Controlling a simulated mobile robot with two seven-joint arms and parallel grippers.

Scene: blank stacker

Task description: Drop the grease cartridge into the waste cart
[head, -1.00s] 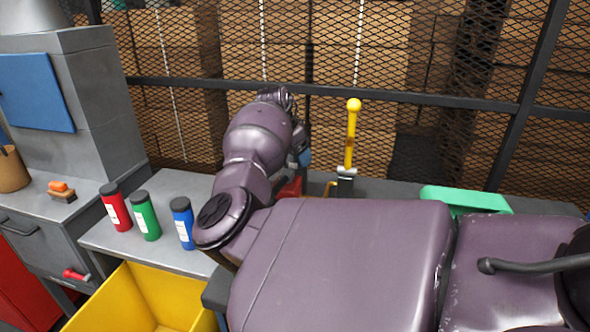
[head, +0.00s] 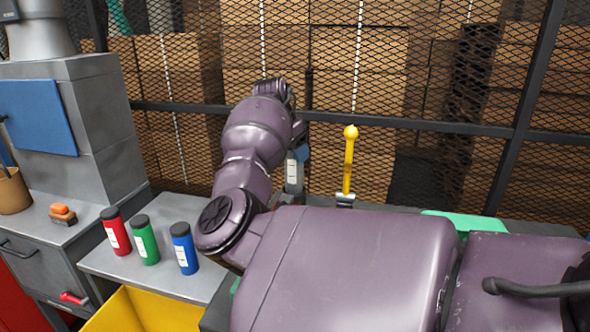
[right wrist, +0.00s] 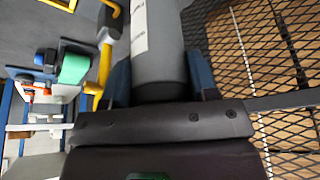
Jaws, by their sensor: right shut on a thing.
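My right gripper (head: 300,154) is shut on a grey cylinder with a white label, the grease cartridge (right wrist: 157,45). In the right wrist view its blue fingers (right wrist: 162,82) stand on both sides of the cartridge. In the head view the cartridge (head: 292,176) shows as a small grey piece with a white label, partly hidden by my arm. The waste cart looks to be the yellow bin (head: 150,312) at the bottom left, cut by the frame edge. My left gripper is not in view.
Red (head: 116,232), green (head: 145,240) and blue (head: 184,248) bottles stand on the grey bench (head: 160,212) above the yellow bin. A yellow-knobbed lever (head: 349,165) stands right of the gripper. A mesh fence (head: 400,75) runs behind. A green object (head: 470,222) is partly hidden by my arm.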

